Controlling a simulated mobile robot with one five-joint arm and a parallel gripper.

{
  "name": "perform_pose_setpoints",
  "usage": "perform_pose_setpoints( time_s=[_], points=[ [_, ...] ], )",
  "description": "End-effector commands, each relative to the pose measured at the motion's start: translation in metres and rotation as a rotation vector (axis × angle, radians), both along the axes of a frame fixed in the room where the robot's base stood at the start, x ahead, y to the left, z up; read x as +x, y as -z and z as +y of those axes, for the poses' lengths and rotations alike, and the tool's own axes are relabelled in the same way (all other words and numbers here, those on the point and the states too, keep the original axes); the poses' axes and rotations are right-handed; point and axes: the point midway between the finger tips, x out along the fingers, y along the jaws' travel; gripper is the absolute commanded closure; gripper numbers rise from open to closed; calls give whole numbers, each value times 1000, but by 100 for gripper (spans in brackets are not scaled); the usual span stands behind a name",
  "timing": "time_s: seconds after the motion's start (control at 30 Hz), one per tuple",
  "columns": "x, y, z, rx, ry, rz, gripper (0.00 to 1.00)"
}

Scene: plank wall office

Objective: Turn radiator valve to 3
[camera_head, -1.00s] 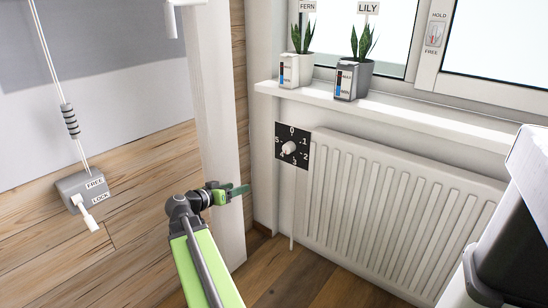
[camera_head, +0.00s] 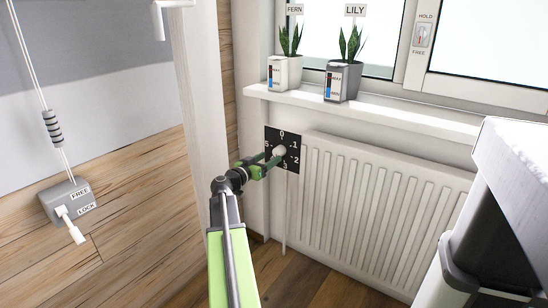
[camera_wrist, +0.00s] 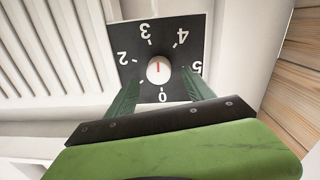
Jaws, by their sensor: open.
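The radiator valve is a white round knob (camera_head: 279,151) on a black square dial plate (camera_head: 293,163) at the left end of the radiator. In the wrist view the knob (camera_wrist: 160,72) carries a red line, roughly along the direction between 0 and 3; which end points is hard to tell. The wrist view shows the dial upside down, with 3 at the top and 0 below; the 1 is hidden. My gripper (camera_head: 268,162) is open in front of the dial. Its green fingers (camera_wrist: 160,78) lie on either side of the knob, with visible gaps. Contact is not seen.
The white radiator (camera_head: 385,205) extends right of the dial, under a windowsill (camera_head: 390,114) with two potted plants. A dark and grey bin-like object (camera_head: 495,215) stands at right. A white post (camera_head: 200,110) is left of my arm. A cord lock box (camera_head: 66,200) is on the left wall.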

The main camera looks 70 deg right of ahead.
Motion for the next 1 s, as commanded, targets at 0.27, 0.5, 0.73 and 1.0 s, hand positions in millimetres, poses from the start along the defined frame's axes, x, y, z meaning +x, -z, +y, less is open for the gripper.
perform_pose_setpoints(
  time_s=[0.27, 0.5, 0.73, 1.0],
  points=[
    [-12, 0, -39, 0, 1, 0, 39],
    [-13, 0, -41, 0, 1, 0, 39],
    [-14, 0, -41, 0, 1, 0, 60],
    [-13, 0, -41, 0, -1, 0, 95]
  ],
)
